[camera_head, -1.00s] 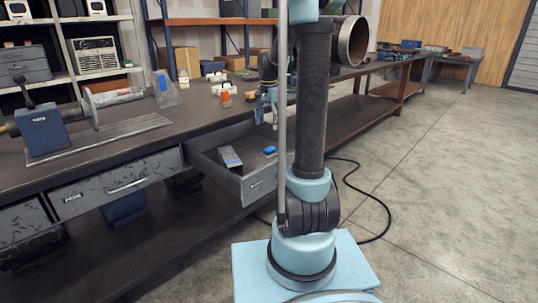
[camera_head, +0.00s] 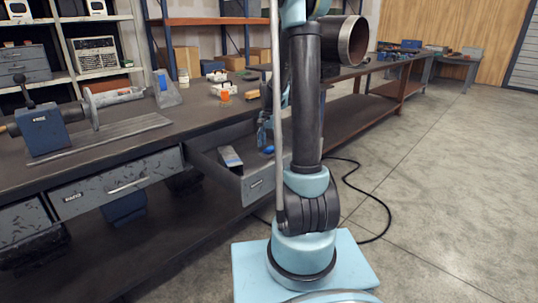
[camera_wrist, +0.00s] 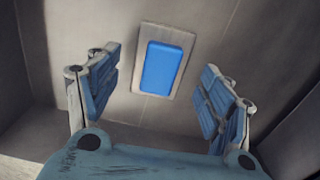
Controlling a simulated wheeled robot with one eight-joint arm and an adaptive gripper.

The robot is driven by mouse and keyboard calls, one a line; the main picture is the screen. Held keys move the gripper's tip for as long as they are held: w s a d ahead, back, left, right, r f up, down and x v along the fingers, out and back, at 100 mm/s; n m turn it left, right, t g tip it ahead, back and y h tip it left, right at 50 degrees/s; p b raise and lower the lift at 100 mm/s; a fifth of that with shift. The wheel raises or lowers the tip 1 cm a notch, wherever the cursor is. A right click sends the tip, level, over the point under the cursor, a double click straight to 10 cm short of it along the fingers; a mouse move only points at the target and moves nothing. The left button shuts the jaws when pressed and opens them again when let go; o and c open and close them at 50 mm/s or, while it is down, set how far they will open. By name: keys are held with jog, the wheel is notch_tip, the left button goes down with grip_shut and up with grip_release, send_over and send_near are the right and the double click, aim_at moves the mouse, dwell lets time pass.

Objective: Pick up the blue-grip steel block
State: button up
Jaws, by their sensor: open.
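The steel block with the blue grip (camera_wrist: 163,67) lies flat on the bottom of the open drawer (camera_head: 256,183). In the wrist view its blue top is ringed by a bare steel rim. My gripper (camera_wrist: 158,98) is open above the block, one finger to each side and clear of it. The block sits between the fingers but farther from the wrist, toward the top of the view.
A grey metal piece (camera_head: 230,158) lies in the drawer, left of the block. The drawer's walls stand close around my gripper.

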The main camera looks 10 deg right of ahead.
jog(key=shift+f, duration=0.9)
jog(key=c, duration=1.5)
jog(key=shift+r, duration=0.1)
